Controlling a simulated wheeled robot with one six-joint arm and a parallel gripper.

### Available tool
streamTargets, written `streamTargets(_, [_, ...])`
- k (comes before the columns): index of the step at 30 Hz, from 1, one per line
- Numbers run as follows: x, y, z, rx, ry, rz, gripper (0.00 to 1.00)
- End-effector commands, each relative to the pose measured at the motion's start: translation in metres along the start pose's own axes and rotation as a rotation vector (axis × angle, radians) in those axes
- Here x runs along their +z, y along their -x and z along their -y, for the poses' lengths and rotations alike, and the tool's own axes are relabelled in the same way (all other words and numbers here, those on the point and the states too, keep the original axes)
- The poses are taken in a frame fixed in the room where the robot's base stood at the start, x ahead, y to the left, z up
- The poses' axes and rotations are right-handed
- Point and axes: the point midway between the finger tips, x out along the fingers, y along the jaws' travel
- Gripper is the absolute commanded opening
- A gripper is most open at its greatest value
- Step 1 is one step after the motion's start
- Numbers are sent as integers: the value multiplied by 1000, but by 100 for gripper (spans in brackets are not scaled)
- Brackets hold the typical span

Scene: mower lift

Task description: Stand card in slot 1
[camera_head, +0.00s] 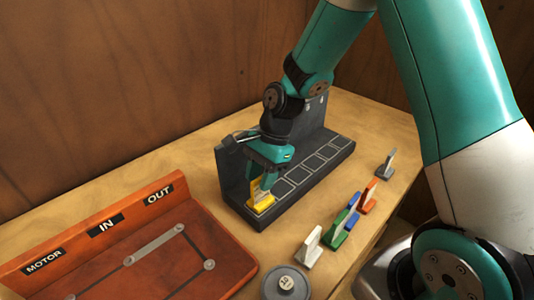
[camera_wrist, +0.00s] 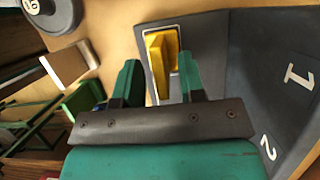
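The yellow card (camera_head: 262,201) stands on its foot in the nearest outlined slot of the dark slotted rack (camera_head: 318,180). In the wrist view the yellow card (camera_wrist: 157,52) lies between my fingers, inside a pale slot outline. The rack wall beside it bears a 1 (camera_wrist: 299,75), with a 2 (camera_wrist: 268,147) further along. My gripper (camera_head: 266,182) is low over the card. In the wrist view my gripper (camera_wrist: 158,64) has its fingers apart: a clear gap shows on the left, and the right finger is close to the card. Contact there cannot be told.
White (camera_head: 309,247), green (camera_head: 334,236), blue (camera_head: 351,206), orange (camera_head: 369,195) and grey (camera_head: 385,163) cards stand in a row right of the rack. A round weight (camera_head: 285,286) is at the front. A red-brown board (camera_head: 130,255) with MOTOR, IN and OUT labels lies left.

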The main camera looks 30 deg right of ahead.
Motion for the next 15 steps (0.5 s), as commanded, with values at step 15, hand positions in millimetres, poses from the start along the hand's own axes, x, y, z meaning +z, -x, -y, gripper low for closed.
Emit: streamTargets(15, [1,92,0,-2,7,0,37])
